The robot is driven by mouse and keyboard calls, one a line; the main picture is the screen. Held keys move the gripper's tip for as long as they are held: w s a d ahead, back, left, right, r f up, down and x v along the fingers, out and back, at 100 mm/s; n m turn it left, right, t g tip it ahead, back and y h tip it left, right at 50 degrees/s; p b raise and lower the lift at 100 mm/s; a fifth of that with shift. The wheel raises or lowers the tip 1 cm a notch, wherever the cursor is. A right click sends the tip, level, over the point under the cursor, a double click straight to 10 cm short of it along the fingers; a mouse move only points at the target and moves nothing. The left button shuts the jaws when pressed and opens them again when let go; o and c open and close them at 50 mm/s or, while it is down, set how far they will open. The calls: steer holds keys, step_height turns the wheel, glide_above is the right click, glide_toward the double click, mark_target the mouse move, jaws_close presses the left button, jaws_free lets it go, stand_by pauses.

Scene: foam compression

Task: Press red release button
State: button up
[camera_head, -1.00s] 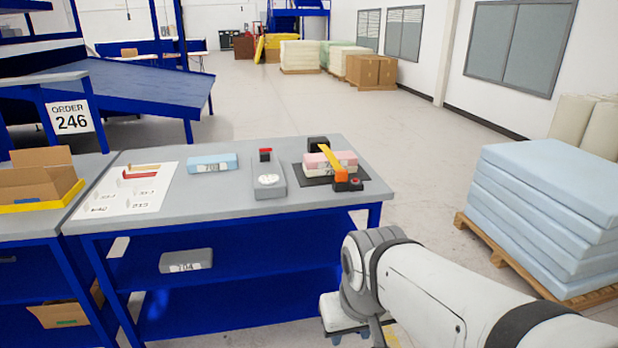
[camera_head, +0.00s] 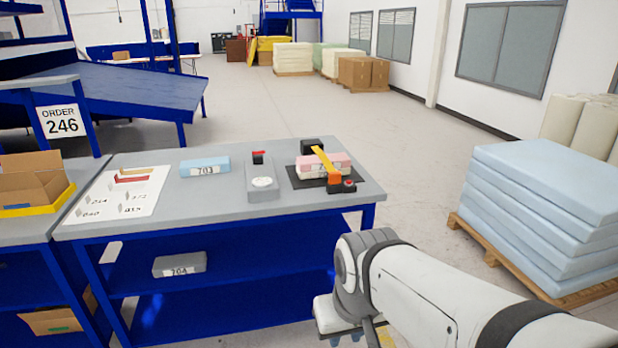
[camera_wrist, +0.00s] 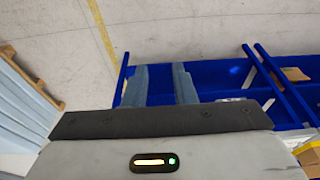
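A small red button (camera_head: 348,186) sits on the dark end block of a yellow-armed clamp (camera_head: 325,162) at the right of the grey tabletop. The clamp's yellow and orange arm lies across a pink and white foam block (camera_head: 338,168) on a black plate (camera_head: 307,183).
A blue foam block (camera_head: 205,166) and a white sheet (camera_head: 113,193) lie on the tabletop (camera_head: 217,205). A grey block (camera_head: 180,264) rests on the lower shelf. Blue foam slabs (camera_head: 545,205) on a pallet stand at right. Floor between table and pallet is clear.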

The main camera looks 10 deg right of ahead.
jaws_close()
stand_by(1.4)
